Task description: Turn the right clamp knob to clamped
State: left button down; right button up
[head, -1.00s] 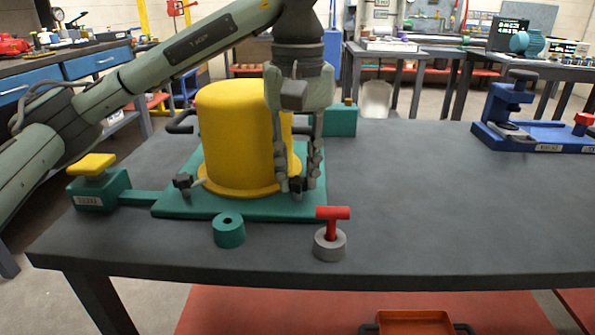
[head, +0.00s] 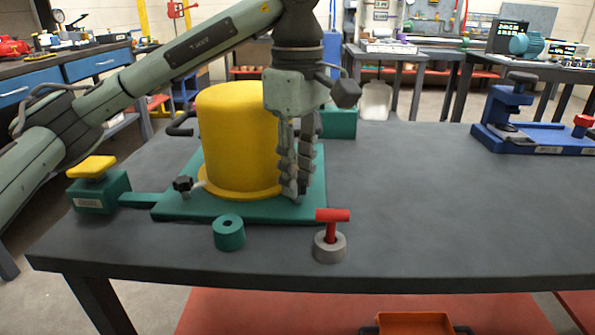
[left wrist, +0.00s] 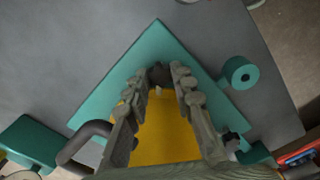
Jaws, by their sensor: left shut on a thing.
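The yellow domed motor housing (head: 237,135) stands upright on a teal base plate (head: 240,208). My left gripper (head: 298,192) points down at the housing's right side, shut on the right clamp knob. In the left wrist view the dark right clamp knob (left wrist: 158,74) sits between the fingertips; in the head view the fingers hide it. The left clamp knob (head: 182,184), black on a pale post, stands free at the housing's front left. My right gripper is in neither view.
A teal ring (head: 229,233) and a grey ring with a red T-handle (head: 331,240) stand near the table's front edge. A yellow-topped teal block (head: 94,186) is at left. A blue fixture (head: 515,120) stands at far right. The table's right middle is clear.

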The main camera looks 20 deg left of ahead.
pick_arm(q)
jog(key=shift+n, duration=0.4)
jog(key=c, duration=1.3)
grip_release()
jog(key=shift+r, duration=0.15)
notch_tip(320, 180, up, 12)
jog(key=shift+f, duration=0.1)
